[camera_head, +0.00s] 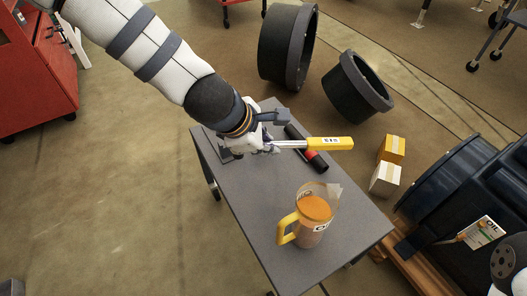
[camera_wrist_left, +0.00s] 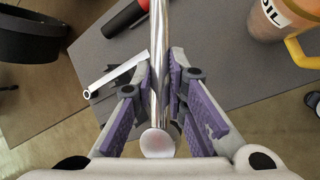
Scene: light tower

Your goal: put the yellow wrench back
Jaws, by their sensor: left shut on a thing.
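My left gripper (camera_head: 268,143) is shut on the yellow wrench (camera_head: 328,143). The wrench's yellow handle points to the right in the head view, over the grey table (camera_head: 258,205). In the left wrist view, its bare metal shaft (camera_wrist_left: 159,60) runs between the purple finger pads (camera_wrist_left: 161,95) and ends in a round metal head near the palm. The yellow handle is out of the left wrist view. I cannot tell the exact height above the table.
A black and red cylindrical tool (camera_head: 312,158) lies under the wrench. An oil jug (camera_head: 312,222) with a yellow handle stands near the table's front. A thin light bar (camera_wrist_left: 116,72) shows beside the fingers. Yellow (camera_head: 392,149) and white boxes (camera_head: 385,179) sit beyond the table.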

